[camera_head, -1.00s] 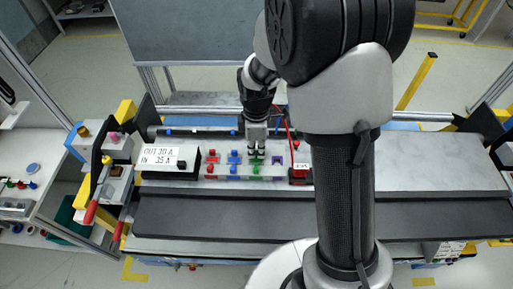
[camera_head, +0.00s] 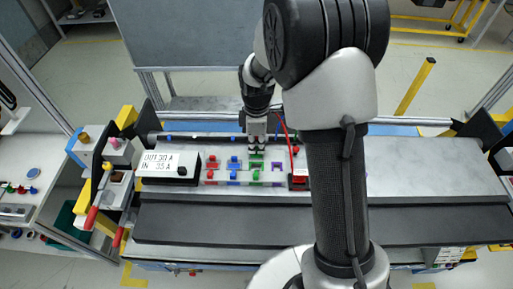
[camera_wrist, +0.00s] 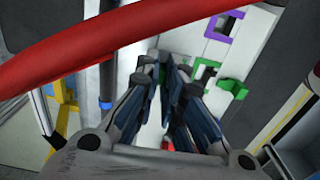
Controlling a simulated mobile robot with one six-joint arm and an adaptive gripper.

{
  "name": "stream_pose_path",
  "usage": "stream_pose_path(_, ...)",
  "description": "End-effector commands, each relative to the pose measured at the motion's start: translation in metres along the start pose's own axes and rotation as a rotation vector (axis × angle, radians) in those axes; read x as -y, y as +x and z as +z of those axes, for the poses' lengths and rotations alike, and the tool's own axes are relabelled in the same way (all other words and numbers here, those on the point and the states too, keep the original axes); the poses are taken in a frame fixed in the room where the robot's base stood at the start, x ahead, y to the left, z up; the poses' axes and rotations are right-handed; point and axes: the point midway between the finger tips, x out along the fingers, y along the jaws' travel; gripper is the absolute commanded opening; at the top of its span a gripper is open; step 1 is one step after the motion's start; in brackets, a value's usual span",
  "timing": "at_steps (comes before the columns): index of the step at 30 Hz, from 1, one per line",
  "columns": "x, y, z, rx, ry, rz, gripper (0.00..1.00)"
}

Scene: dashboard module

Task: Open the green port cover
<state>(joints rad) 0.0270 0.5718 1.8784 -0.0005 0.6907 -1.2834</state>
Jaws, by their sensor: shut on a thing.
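The green port (camera_head: 257,160) is in the row of coloured ports on the module, between the blue port and the purple port. My gripper (camera_head: 255,148) points down right over it in the head view. In the wrist view a green frame (camera_wrist: 207,73) shows to the right of my gripper (camera_wrist: 165,65), with a green block (camera_wrist: 232,88) beside it. The fingers are close together and shut on the green port cover; the contact itself is mostly hidden. How far the cover is open I cannot tell. A green knob (camera_head: 256,178) sits on the front strip.
A red port (camera_head: 211,162), a blue port (camera_head: 234,163) and a purple port (camera_head: 277,167) neighbour the green one. A display box (camera_head: 168,165) stands to the left. A red cable (camera_head: 288,130) runs close by and crosses the top of the wrist view (camera_wrist: 130,48).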

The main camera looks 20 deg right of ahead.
Motion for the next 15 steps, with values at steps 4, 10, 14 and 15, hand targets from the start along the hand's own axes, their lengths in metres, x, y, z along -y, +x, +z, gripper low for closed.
stream_pose_path(4, 0.0004, 0.0000, -0.0002, 0.000, 0.000, 0.000, 0.00)
stream_pose_path(10, 0.0005, 0.0000, -0.0001, 0.000, 0.000, 0.000, 0.21)
stream_pose_path(14, 0.0006, 0.0000, -0.0001, 0.000, 0.000, 0.000, 0.28)
stream_pose_path(15, 0.0005, 0.0000, -0.0001, 0.000, 0.000, 0.000, 0.28)
